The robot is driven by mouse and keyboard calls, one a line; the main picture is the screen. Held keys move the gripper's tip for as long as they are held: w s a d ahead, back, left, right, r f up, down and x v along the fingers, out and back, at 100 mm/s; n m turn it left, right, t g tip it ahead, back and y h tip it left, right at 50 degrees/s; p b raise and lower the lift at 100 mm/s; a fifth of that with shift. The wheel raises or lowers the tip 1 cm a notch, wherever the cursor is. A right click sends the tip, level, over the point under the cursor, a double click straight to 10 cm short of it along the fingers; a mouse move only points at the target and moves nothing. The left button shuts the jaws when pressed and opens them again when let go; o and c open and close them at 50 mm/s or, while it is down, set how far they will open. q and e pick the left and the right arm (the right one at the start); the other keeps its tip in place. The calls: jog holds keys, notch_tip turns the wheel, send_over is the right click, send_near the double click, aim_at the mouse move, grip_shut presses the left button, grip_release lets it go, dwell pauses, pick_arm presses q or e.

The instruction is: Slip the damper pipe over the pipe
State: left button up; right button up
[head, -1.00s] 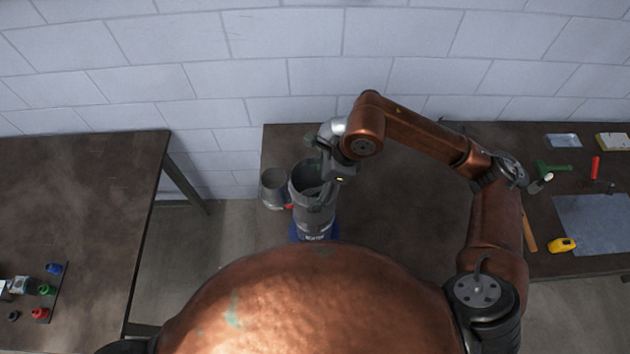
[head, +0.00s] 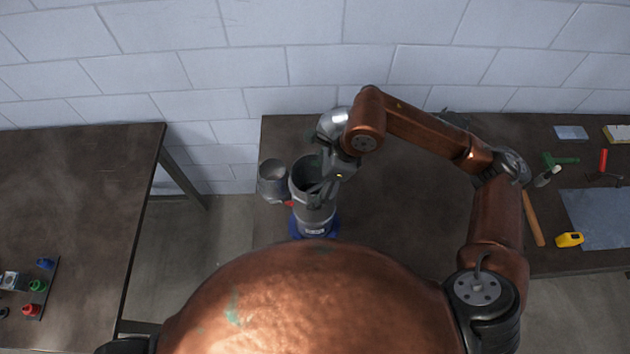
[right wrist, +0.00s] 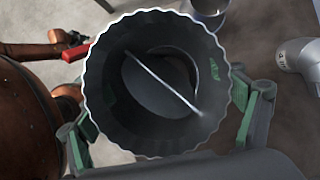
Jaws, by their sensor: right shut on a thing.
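The damper pipe (head: 303,181) is a dark grey open tube with a red handle at its left side. In the right wrist view the damper pipe (right wrist: 97,77) shows a crimped rim, with a round plate and a thin rod inside. My right gripper (head: 326,184) is shut on it; in the right wrist view, green-padded fingers stand on both sides. Below it a grey pipe (head: 316,220) stands upright in a blue base (head: 331,228). The damper pipe lines up roughly above this pipe, but the join is partly hidden, so I cannot tell how far they overlap.
Another grey duct piece (head: 273,184) stands close on the left. The brown table (head: 400,215) is clear in its middle. Tools, including a hammer (head: 534,218) and a yellow tape measure (head: 569,239), lie at the right. A separate table (head: 85,190) is at the left.

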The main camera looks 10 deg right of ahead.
jog(key=o, duration=1.3)
jog(key=v, duration=1.2)
jog(key=shift+d+f, duration=0.1)
